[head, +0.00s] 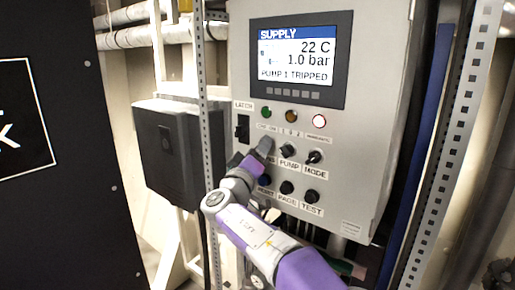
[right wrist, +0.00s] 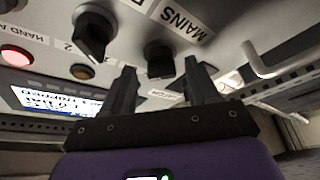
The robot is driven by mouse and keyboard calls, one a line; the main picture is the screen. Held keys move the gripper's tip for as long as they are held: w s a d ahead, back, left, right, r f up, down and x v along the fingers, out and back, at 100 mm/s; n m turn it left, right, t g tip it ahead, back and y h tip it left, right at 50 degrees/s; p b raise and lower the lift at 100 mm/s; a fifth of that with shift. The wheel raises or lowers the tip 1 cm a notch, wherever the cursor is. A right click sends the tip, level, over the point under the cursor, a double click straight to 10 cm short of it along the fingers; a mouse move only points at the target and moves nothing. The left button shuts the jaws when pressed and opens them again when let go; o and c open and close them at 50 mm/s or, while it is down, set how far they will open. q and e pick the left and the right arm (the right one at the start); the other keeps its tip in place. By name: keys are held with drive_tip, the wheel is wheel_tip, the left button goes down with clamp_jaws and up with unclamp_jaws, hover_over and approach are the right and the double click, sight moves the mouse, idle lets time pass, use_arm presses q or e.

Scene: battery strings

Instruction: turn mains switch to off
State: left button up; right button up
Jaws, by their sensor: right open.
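The mains switch (right wrist: 160,58) is a black rotary knob beside the MAINS label in the right wrist view. In the head view my right gripper covers it. My right gripper (head: 252,157) is at the lower left of the grey control panel (head: 376,130). In the right wrist view my right gripper (right wrist: 159,68) is open, with one finger on each side of the knob. I cannot tell whether the fingers touch it. Its pointer direction is not clear. My left gripper is not in view.
The PUMP knob (head: 287,150) and MODE knob (head: 313,157) are to the right, with PAGE and TEST knobs below. The LATCH switch (head: 242,127) is at upper left. The display (head: 299,60) reads PUMP 1 TRIPPED. The red lamp (head: 319,121) is lit. A dark box (head: 166,145) stands left.

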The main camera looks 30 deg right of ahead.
drive_tip(key=shift+f, duration=0.1)
drive_tip(key=c, duration=1)
drive_tip(key=shift+c, duration=0.2)
drive_tip(key=shift+n, duration=0.5)
drive_tip(key=shift+w+r+n+g+y+p, duration=0.15)
drive_tip(key=shift+n+g+y+p, duration=0.8)
drive_tip(key=shift+n, duration=1.7)
drive_tip(key=shift+s+r+n+g+y+p, duration=0.1)
drive_tip(key=shift+r+n+g+y+p, duration=0.4)
drive_tip(key=shift+n+p, duration=1.5)
drive_tip(key=shift+w+n+g+y+p, duration=0.1)
drive_tip(key=shift+n+g+y+p, duration=0.65)
drive_tip(key=shift+n, duration=2.6)
drive_tip(key=shift+b, duration=0.3)
